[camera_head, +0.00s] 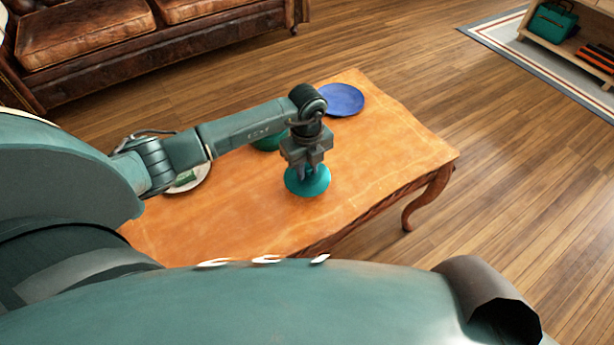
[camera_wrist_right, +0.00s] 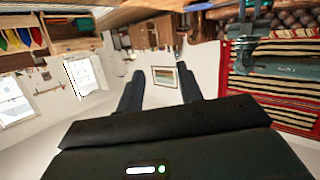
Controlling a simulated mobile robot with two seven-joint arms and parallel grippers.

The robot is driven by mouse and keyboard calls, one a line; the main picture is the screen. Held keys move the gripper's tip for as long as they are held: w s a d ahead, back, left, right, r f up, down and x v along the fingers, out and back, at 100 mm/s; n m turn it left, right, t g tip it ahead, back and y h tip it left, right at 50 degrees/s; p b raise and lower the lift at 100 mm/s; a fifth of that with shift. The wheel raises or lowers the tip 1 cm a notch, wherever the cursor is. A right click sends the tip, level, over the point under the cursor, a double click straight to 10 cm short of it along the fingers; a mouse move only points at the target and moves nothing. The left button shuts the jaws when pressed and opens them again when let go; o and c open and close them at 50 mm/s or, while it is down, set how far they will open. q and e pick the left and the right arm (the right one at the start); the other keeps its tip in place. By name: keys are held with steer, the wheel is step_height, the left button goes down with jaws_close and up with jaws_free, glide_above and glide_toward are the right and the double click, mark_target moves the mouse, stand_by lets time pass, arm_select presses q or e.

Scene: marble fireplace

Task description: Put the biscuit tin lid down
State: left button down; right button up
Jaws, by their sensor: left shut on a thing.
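The round teal biscuit tin lid (camera_head: 312,186) is under my left gripper (camera_head: 304,172), over the wooden table in the head view. The gripper points down and is shut on the middle of the lid. I cannot tell whether the lid touches the table or hangs just above it. A green round thing (camera_head: 268,142), perhaps the tin, is partly hidden behind my left arm. My right gripper (camera_wrist_right: 160,74) shows only in the right wrist view, its fingers apart with nothing between them.
The wooden table (camera_head: 400,145) has a blue plate (camera_head: 342,99) at its far side. A pale plate (camera_head: 190,181) with something on it is partly hidden by my left arm. The tabletop right of the lid is clear. A brown leather sofa (camera_head: 90,40) stands behind.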

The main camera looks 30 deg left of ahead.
mark_target(307, 176)
arm_select(q)
steer(key=shift+f+b, duration=0.35)
steer(key=shift+f, duration=1.15)
arm_select(e)
steer(key=shift+w+a+t, duration=0.1)
steer(key=shift+t, duration=0.2)
arm_select(q)
steer(key=shift+f, duration=0.1)
steer(key=shift+f, duration=0.15)
steer(key=c, duration=1.2)
jaws_free()
steer(key=shift+c, duration=0.2)
